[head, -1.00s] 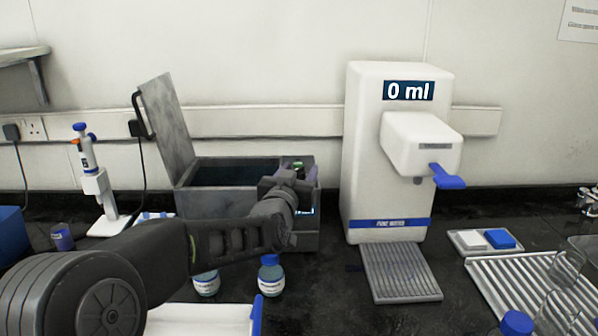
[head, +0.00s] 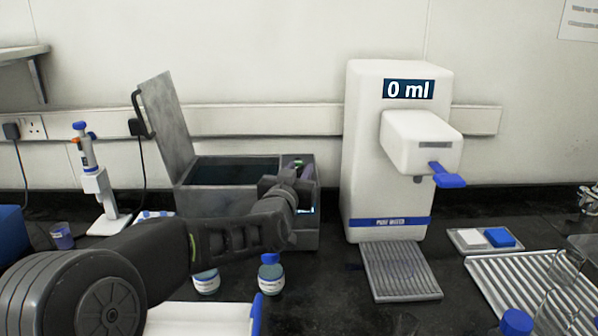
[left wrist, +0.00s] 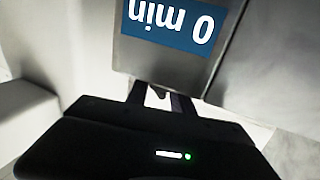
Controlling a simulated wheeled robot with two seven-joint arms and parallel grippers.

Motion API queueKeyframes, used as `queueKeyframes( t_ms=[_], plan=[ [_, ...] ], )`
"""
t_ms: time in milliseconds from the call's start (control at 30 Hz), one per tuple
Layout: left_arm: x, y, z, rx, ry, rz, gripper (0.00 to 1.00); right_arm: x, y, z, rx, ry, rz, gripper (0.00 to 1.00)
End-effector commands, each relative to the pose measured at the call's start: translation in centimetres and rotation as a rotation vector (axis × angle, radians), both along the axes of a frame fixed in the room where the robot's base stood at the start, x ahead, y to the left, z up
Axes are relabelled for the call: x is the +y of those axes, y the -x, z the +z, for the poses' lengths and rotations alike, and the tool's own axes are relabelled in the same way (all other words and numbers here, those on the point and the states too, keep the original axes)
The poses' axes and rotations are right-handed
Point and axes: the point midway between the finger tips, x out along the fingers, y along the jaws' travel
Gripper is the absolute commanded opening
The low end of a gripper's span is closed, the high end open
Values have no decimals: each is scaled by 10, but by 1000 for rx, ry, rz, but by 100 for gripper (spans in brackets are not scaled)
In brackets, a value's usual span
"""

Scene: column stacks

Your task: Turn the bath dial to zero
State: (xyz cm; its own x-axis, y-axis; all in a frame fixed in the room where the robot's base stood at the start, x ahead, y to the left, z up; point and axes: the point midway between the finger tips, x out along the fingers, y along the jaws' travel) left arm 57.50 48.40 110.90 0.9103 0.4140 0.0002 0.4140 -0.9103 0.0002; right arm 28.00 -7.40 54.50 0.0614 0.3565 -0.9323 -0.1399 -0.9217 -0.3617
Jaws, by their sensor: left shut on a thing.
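The bath (head: 230,207) is a grey metal box with its lid open, left of the middle in the head view. My left gripper (head: 302,182) is at the bath's right end, over its control side. In the left wrist view, the two fingers of my left gripper (left wrist: 160,97) reach to the panel below a blue display (left wrist: 183,25). The display reads "0 min", upside down in that view. The gripper is shut on the dial, which is mostly hidden by the fingers and gripper body. My right gripper is not in view.
A white water dispenser (head: 365,150) reading "0 ml" stands close to the right of the bath. Blue-capped bottles (head: 270,275) stand in front of the bath, near my left arm. A pipette on a stand (head: 92,185) is at the left.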

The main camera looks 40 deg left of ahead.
Motion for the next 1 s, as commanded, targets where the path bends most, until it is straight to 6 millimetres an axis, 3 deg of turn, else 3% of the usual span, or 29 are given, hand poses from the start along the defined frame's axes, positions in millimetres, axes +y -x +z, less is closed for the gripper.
queueKeyframes(
  t_ms=[467,1000],
  plan=[
    [-2,-1,2,2,4,130,0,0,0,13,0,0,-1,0],
    [-2,-2,1,4,1,527,0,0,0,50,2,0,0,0]
  ],
)
